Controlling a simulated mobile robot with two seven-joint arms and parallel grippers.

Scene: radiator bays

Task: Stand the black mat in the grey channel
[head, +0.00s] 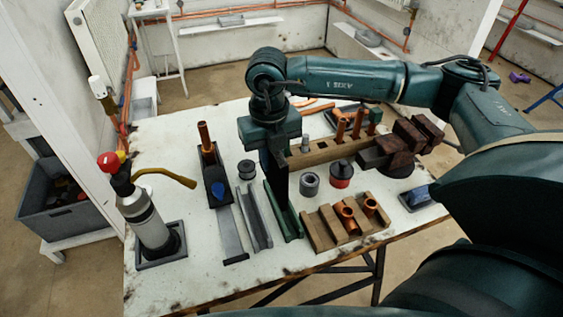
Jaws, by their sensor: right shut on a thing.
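The right arm reaches in from the right, and my right gripper (269,143) points down over the middle of the table. It is shut on the black mat (276,182), a dark panel held upright beneath it. The mat's lower end is at the green channel (288,217); I cannot tell whether it is inside it or just above or behind it. The grey channel (254,219) lies just left of the green one, long and open-topped, and looks empty. My left gripper is not in view.
A flat grey bar (231,236) lies left of the grey channel. A dark tray with a copper pipe (206,140), black rings (246,169), a wooden block with copper fittings (325,230) and a red-black pot (341,174) stand around. A torch bottle (148,222) stands at left.

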